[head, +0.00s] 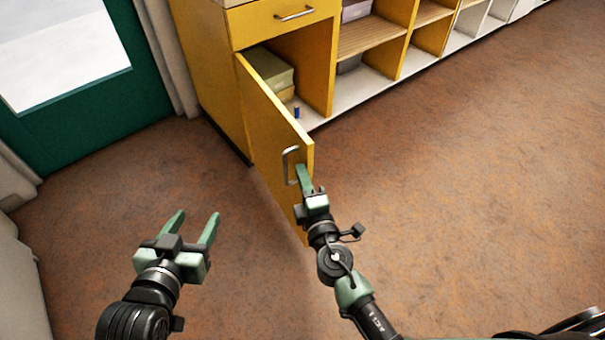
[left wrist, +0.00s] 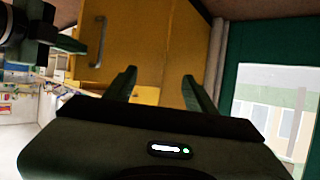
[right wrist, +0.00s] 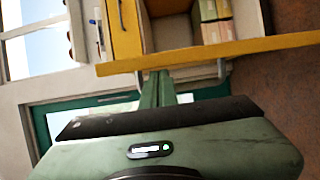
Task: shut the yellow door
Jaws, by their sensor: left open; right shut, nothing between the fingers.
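The yellow door (head: 265,117) stands wide open in the head view, swung out from the yellow cabinet (head: 205,65). Its silver handle (head: 290,165) is on the left face, near the free edge. My right gripper (head: 303,178) is shut and empty, with its fingertips at the door's free edge beside the handle; I cannot tell whether they touch. In the right wrist view the door (right wrist: 240,48) crosses just beyond the fingers. My left gripper (head: 196,222) is open and empty over the floor, left of the door and apart from it. The left wrist view shows the door (left wrist: 150,45) with its handle.
Boxes (head: 270,70) and a small blue item (head: 296,112) sit inside the cabinet. A drawer with a silver handle (head: 295,13) is above. Open shelves (head: 370,38) run to the right. A green door (head: 90,100) is at the left. The brown floor (head: 450,170) is clear.

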